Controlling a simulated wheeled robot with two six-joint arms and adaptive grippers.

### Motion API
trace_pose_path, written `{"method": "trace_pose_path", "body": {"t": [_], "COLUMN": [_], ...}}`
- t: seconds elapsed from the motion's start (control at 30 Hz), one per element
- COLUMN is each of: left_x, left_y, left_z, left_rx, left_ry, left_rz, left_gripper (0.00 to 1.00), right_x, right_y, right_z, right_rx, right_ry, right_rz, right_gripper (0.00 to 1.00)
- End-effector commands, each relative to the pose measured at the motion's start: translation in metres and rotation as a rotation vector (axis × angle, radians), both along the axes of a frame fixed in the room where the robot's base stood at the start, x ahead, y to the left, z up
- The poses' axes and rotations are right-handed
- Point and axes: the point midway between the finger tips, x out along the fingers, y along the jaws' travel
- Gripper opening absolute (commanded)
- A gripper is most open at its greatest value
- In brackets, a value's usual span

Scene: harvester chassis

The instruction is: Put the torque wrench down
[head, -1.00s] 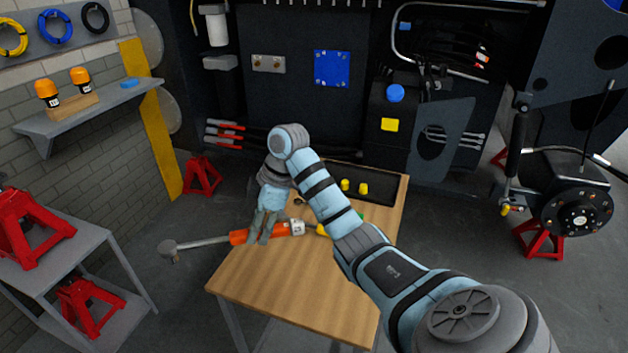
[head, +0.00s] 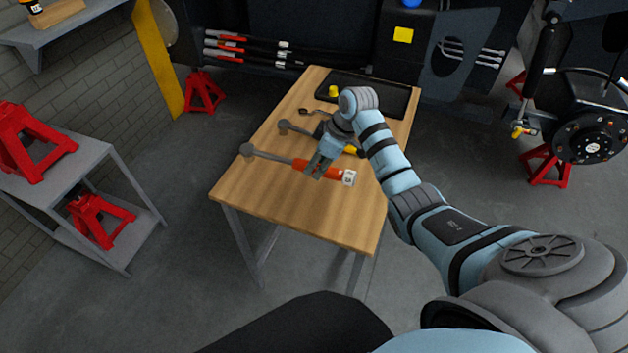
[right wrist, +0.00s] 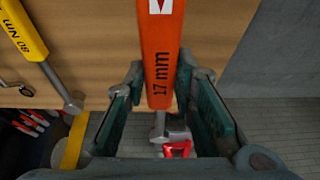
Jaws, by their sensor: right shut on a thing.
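The torque wrench has an orange handle (head: 334,172) with a white label at its end and a grey shaft that runs left to a round head. My right gripper (head: 318,165) is shut on this handle over the wooden table (head: 290,207). In the right wrist view the orange handle (right wrist: 162,45) reads "17 mm" and lies between the fingers (right wrist: 160,78). The wrench head is near the table's left edge. I cannot tell whether the wrench touches the tabletop. My left gripper is not in view.
A yellow-handled wrench, marked "80 NM" (right wrist: 22,32), lies behind the orange one. A dark tray (head: 388,100) with a yellow piece (head: 333,91) sits at the table's back. The table's front is clear. A grey shelf (head: 75,205) with red stands is at left.

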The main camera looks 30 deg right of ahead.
Motion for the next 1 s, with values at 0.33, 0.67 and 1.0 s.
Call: {"method": "trace_pose_path", "body": {"t": [0.33, 0.67, 1.0], "left_x": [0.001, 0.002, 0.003], "left_y": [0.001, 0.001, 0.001], "left_z": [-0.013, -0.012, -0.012], "left_rx": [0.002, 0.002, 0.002], "left_ry": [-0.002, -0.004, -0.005], "left_rz": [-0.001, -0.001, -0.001], "left_gripper": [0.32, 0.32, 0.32], "right_x": [0.000, 0.000, 0.000], "right_y": [0.000, 0.000, 0.000], "right_z": [-0.056, -0.058, -0.057], "right_rx": [0.000, -0.001, -0.001], "right_ry": [-0.002, -0.001, -0.002], "right_rz": [0.001, 0.001, 0.001], "right_gripper": [0.00, 0.25, 0.44]}}
